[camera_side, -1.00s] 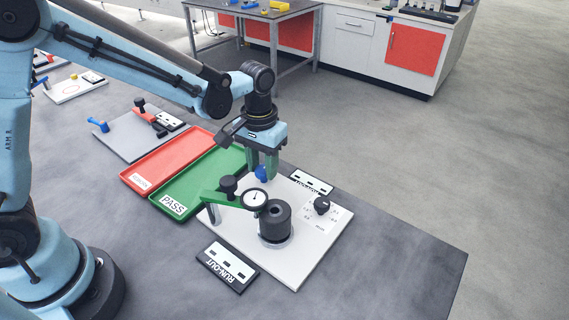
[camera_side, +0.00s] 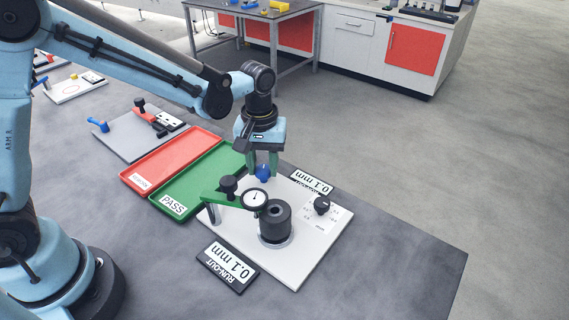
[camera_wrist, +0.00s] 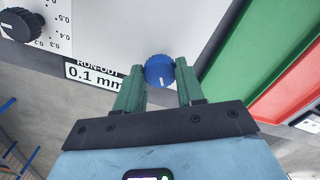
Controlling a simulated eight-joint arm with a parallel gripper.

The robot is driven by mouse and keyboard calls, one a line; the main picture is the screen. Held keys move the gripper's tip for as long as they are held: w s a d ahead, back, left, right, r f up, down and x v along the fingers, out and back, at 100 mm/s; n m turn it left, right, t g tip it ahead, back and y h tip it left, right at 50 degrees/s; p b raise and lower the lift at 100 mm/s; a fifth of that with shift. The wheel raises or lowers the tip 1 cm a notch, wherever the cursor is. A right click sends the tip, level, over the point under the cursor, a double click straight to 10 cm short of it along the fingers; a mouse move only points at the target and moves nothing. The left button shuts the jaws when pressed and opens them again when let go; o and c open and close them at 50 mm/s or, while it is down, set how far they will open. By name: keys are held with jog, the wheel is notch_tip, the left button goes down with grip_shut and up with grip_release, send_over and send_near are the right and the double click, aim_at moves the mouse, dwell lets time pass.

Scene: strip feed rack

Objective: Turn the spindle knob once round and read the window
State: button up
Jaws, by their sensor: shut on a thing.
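The spindle knob (camera_side: 263,173) is blue, at the back edge of the white plate (camera_side: 312,262). It also shows in the wrist view (camera_wrist: 160,71), with a white mark on its face. My gripper (camera_side: 262,170) is shut on the knob, its green fingers on either side; they also show in the wrist view (camera_wrist: 160,82). The front run-out window (camera_side: 229,267) reads 0.1 mm. The back window (camera_side: 311,182) also reads 0.1 mm, seen in the wrist view too (camera_wrist: 93,75). A dark cylinder (camera_side: 275,222) stands on the plate beside a round dial gauge (camera_side: 255,199) on a green arm.
A black dial knob (camera_side: 322,205) with a printed scale sits on the plate's right side. A green PASS tray (camera_side: 190,190) and a red tray (camera_side: 165,165) lie to the left. The table is clear at the front right.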

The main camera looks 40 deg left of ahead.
aim_at(259, 170)
jog(key=o, duration=1.1)
jog(key=shift+c, duration=0.2)
jog(key=shift+r, duration=0.1)
notch_tip(259, 170, up, 12)
jog(key=s+a+f+m+t, duration=0.1)
jog(key=s+a+m+t, duration=0.5)
jog(key=s, duration=0.5)
jog(key=shift+s+a+f+t, duration=0.2)
jog(key=shift+a+f+t, duration=0.15)
jog(key=shift+a+t, duration=0.25)
